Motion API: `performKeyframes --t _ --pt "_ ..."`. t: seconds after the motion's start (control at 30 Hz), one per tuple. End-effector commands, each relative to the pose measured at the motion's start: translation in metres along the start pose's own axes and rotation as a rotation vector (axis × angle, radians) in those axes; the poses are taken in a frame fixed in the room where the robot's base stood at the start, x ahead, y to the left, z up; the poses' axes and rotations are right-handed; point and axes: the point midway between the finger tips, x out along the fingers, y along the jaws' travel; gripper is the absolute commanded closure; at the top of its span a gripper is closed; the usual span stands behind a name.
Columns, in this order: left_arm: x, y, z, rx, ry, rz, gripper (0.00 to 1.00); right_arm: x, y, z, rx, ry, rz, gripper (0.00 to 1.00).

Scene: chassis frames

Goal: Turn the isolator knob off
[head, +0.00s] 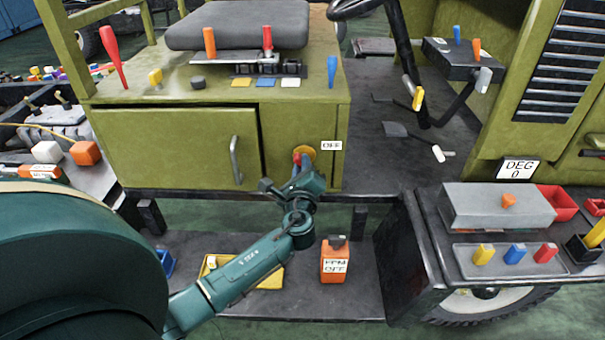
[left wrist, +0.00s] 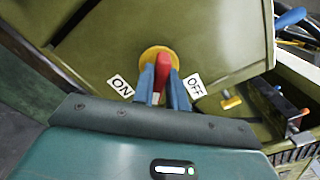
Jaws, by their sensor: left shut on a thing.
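The isolator knob is a red handle (left wrist: 162,66) on a round yellow plate (head: 305,151) on the green cabinet's front face. My left gripper (head: 301,167) is at the knob. In the left wrist view its two blue fingers stand on either side of the red handle, shut on it. An OFF label (head: 331,145) is right of the plate. The left wrist view shows an ON label (left wrist: 121,86) left of the knob and the OFF label (left wrist: 195,86) right of it. The handle's exact angle is hard to tell. My right gripper is not in view.
The cabinet door (head: 172,150) with a grey handle (head: 236,160) is left of the knob. Several coloured levers stand on the cabinet top. Below are a yellow tray (head: 270,281) and an orange box (head: 335,262). A dark bench (head: 420,240) stands at right.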

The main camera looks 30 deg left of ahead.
Motion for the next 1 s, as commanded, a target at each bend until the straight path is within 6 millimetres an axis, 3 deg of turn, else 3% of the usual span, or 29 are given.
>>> performKeyframes --t 0.33,0.7,1.0 --pt "-0.001 0.005 -0.004 -0.335 0.001 0.001 1.00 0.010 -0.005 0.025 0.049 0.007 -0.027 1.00" --pt "0.000 0.006 -0.004 -0.634 0.000 0.002 1.00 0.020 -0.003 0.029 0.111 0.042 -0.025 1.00" --pt "0.000 0.005 -0.003 -0.770 0.001 0.001 1.00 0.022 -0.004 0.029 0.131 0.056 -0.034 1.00"
